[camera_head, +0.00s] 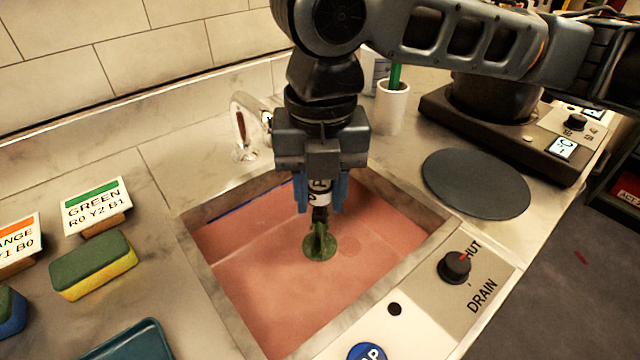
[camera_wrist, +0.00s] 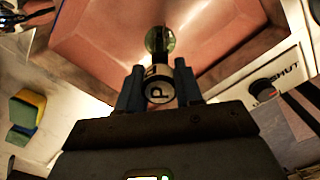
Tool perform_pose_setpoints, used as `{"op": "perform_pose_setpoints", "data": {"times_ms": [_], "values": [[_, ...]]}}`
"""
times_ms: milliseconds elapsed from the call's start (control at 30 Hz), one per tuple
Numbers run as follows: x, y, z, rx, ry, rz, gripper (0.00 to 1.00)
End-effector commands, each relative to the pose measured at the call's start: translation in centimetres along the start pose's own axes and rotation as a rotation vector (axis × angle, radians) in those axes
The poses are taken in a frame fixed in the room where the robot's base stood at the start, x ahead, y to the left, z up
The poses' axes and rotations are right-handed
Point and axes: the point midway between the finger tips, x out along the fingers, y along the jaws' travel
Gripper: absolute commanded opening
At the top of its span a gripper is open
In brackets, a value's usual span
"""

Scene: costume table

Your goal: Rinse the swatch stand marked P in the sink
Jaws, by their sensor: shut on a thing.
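My gripper (camera_head: 320,192) points down over the sink (camera_head: 240,290) and is shut on the swatch stand (camera_head: 320,243). In the wrist view the stand's light top bears a P (camera_wrist: 158,91) between the blue fingers of my gripper (camera_wrist: 158,85). The stand's lower end is a green round piece, which also shows in the wrist view (camera_wrist: 160,41). It is down inside the sink, over reddish liquid or a reddish basin floor. I cannot tell how deep it sits. The metal faucet (camera_head: 246,125) is behind and left of my gripper; no stream is visible.
A drain knob (camera_head: 454,267) marked SHUT and a blue button (camera_head: 367,352) are on the sink's right front edge. A green-yellow sponge (camera_head: 93,265) and colour cards (camera_head: 96,206) stand left. A dark disc (camera_head: 475,183) and white cup (camera_head: 391,107) are at right.

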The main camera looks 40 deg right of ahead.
Motion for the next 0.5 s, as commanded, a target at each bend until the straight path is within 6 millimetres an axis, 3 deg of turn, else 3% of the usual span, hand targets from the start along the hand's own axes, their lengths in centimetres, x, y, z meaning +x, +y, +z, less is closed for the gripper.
{"op": "perform_pose_setpoints", "data": {"times_ms": [500], "values": [[5.0,0.0,0.0,0.001,0.001,0.000,0.00]]}}
